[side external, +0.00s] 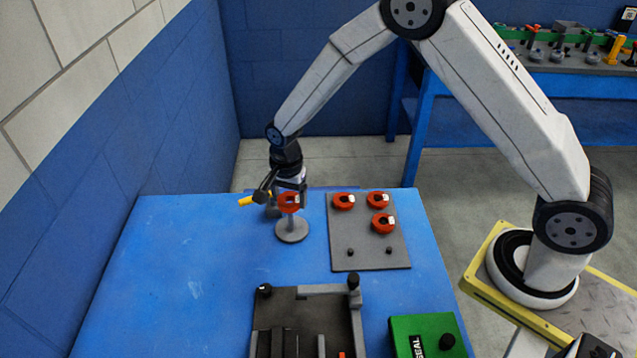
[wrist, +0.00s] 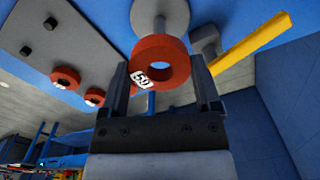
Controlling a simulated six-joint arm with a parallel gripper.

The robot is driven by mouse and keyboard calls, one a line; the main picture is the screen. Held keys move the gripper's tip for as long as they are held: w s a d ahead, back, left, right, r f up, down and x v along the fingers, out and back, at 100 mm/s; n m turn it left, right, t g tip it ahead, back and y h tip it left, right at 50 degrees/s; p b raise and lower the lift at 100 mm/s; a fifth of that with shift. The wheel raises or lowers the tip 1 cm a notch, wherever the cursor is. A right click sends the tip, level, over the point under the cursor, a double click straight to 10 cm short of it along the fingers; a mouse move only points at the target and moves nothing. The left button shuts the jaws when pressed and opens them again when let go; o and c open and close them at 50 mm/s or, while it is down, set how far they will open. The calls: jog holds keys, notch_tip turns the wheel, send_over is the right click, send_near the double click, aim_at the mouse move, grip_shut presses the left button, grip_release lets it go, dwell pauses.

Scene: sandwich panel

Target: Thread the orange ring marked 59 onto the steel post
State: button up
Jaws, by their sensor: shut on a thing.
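My gripper (side external: 289,196) points down and is shut on an orange ring (side external: 287,205). In the wrist view the ring (wrist: 177,48) sits between the two fingers of my gripper (wrist: 162,84), its white tag reading 59 and its hole facing the camera. The steel post (side external: 291,221) stands upright on a round grey base (side external: 292,236); its upper part is hidden by the ring and gripper in the side view. In the wrist view the post (wrist: 160,22) shows just beyond the ring. The ring is at the height of the post's top; I cannot tell whether the post is inside the hole.
A grey board (side external: 365,235) right of the post bears three other orange rings (side external: 344,202) and two bare dark pegs. A dark fixture (side external: 300,300) and green box (side external: 428,335) are in front. The table's left is clear.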

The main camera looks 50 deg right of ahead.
aim_at(292, 228)
jog(key=shift+f, duration=3.95)
dwell(1.8)
jog(key=o, duration=1.1)
jog(key=shift+c, duration=0.2)
jog(key=shift+r, duration=0.2)
jog(key=shift+r, duration=5.95)
